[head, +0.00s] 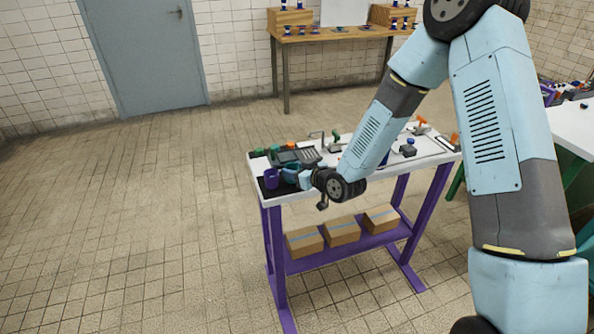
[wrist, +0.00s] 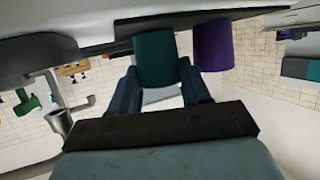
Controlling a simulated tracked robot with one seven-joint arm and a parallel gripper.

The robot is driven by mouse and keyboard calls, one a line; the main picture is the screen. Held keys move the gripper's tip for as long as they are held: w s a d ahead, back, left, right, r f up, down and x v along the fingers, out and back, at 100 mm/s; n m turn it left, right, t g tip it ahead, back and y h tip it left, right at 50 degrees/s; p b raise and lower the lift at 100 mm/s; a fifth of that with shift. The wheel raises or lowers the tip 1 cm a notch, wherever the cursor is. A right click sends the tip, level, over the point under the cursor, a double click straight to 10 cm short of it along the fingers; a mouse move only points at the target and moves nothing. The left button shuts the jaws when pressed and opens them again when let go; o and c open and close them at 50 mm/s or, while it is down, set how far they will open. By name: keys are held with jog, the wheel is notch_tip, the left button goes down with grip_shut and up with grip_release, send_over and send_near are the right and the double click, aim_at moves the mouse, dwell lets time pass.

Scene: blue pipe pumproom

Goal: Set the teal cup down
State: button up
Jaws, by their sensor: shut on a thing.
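The teal cup (head: 290,171) is at the left end of the white-topped table in the head view, partly hidden by my gripper (head: 302,177). In the wrist view the teal cup (wrist: 155,58) sits between the two fingers of my gripper (wrist: 160,80), which is shut on it. The cup's far end is close to the dark mat (wrist: 190,18); I cannot tell if it touches. A purple cup (head: 271,179) stands just left of the teal cup, and it also shows in the wrist view (wrist: 212,46), beside the teal cup with a narrow gap.
The dark mat (head: 268,192) lies at the table's left end. A grey device (head: 297,156), green items (head: 259,152) and several tools crowd the tabletop (head: 345,172) behind and to the right. Boxes (head: 342,231) fill the lower shelf. Floor to the left is clear.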

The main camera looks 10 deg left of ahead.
jog(key=o, duration=0.9)
jog(key=v, duration=1.2)
jog(key=d+r+m+h, duration=0.5)
jog(key=d+r+h, duration=0.5)
jog(key=d+r, duration=0.9)
jog(key=s+d+r+m+g, duration=0.1)
jog(key=s+d+r+m, duration=0.1)
jog(key=s, duration=0.4)
jog(key=s+d+r+m+h, duration=0.1)
jog(key=s+d+r+m, duration=0.1)
jog(key=s+d+r, duration=0.2)
jog(key=s+d+r+m+g, duration=0.1)
jog(key=s+d+r, duration=0.2)
jog(key=s+d, duration=0.3)
jog(key=shift+s+d+r+m+g, duration=0.1)
jog(key=shift+s+m+g, duration=0.1)
jog(key=shift+s, duration=0.95)
jog(key=shift+s+d+m+g, duration=0.1)
jog(key=shift+s+m, duration=0.1)
jog(key=shift+s, duration=0.9)
